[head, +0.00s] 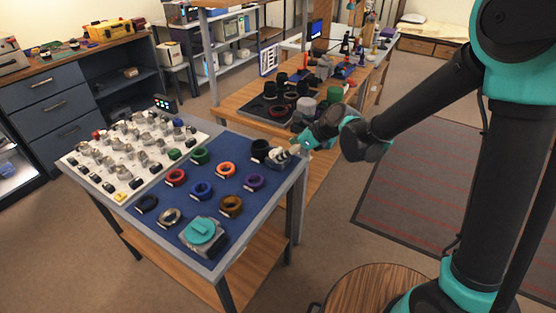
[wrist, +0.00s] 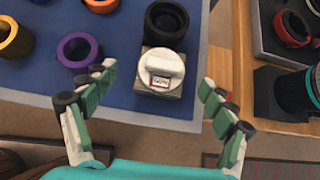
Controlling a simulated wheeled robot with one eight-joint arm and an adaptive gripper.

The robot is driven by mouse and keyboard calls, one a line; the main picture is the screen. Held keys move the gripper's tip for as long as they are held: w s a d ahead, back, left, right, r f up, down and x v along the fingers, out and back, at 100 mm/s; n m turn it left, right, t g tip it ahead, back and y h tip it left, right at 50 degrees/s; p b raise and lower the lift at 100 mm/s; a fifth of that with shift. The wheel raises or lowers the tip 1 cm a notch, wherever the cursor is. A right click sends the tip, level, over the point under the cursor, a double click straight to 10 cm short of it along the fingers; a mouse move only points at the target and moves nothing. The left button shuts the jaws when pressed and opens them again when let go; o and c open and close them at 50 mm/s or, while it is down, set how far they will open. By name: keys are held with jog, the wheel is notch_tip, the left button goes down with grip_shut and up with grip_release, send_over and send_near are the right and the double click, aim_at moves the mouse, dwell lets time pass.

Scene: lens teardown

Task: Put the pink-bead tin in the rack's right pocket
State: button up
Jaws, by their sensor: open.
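I cannot make out the pink-bead tin or the rack with its right pocket for certain in either view. My gripper (wrist: 157,78) is open, its green-padded fingers spread wide. In the wrist view a white round-topped piece with a small red-edged label (wrist: 160,72) on a pale grey square base lies between the fingertips, apart from both. In the head view my gripper (head: 303,146) is at the right back corner of the blue-topped table, beside that white piece (head: 281,157). Nothing is held.
Several coloured rings stand on the blue mat (head: 212,178). A black ring (wrist: 166,20) is just behind the white piece. A teal-topped block (head: 202,234) sits at the front. A white board (head: 92,172) holds many small pieces. A wooden bench (head: 240,100) with dark parts stands behind.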

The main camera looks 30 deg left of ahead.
aim_at(278, 153)
jog(key=shift+x, duration=2.55)
jog(key=shift+w+d, duration=0.1)
jog(key=shift+w, duration=0.1)
jog(key=c, duration=1.4)
